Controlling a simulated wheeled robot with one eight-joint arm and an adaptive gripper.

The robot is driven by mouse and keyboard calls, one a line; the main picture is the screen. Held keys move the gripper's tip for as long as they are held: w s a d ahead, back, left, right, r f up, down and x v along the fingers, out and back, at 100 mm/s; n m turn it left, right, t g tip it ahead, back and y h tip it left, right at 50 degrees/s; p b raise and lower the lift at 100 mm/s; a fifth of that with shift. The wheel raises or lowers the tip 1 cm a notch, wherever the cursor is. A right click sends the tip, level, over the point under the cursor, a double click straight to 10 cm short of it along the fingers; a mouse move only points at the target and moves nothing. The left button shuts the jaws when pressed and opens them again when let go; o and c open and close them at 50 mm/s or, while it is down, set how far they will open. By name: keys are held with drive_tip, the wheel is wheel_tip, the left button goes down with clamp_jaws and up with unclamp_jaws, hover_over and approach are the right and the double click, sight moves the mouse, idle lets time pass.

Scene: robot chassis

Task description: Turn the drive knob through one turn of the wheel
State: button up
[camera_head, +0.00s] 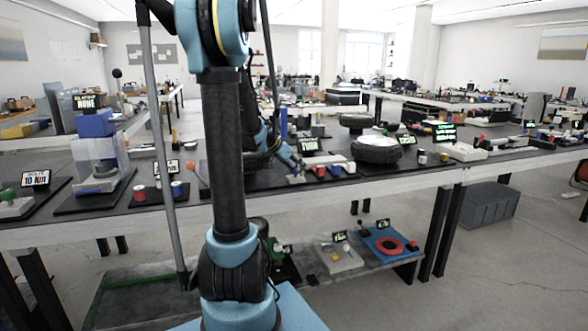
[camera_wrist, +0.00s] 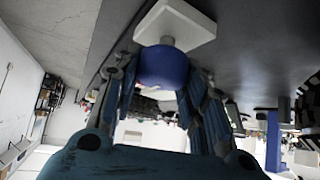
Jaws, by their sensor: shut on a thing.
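A round blue knob (camera_wrist: 164,66) on a short pale stem stands out from a white square plate (camera_wrist: 178,24) in the wrist view. I take it to be the drive knob. My gripper (camera_wrist: 163,82) is shut on it, with one finger on each side. In the head view my gripper (camera_head: 294,165) reaches the table behind my arm, and the knob is too small to make out there. A dark tyred wheel (camera_head: 258,161) lies partly hidden behind my arm, just left of the gripper. Another wheel (camera_head: 377,151) lies to the right. I cannot tell which one the knob drives.
Red and blue cups (camera_head: 322,170) stand close to the right of my gripper. A small sign (camera_head: 308,145) stands behind it. On the left are a clear box (camera_head: 100,160) and a red-topped lever (camera_head: 192,168). A low shelf (camera_head: 325,275) sits under the table.

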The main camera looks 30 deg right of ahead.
drive_tip(key=m+g, duration=0.2)
drive_tip(key=m, duration=0.1)
drive_tip(key=shift+w+m+g, duration=0.25)
drive_tip(key=shift+m+g, duration=0.05)
drive_tip(key=shift+g, duration=0.1)
drive_tip(key=shift+s+m+g+y, duration=0.1)
drive_tip(key=shift+m+g+y, duration=0.5)
drive_tip(key=shift+m+g, duration=1.1)
drive_tip(key=shift+m, duration=0.5)
drive_tip(key=o, duration=1)
drive_tip(key=shift+c, duration=0.2)
drive_tip(key=shift+o, duration=0.5)
drive_tip(key=shift+s, duration=0.1)
drive_tip(key=shift+a, duration=0.1)
drive_tip(key=v, duration=1.2)
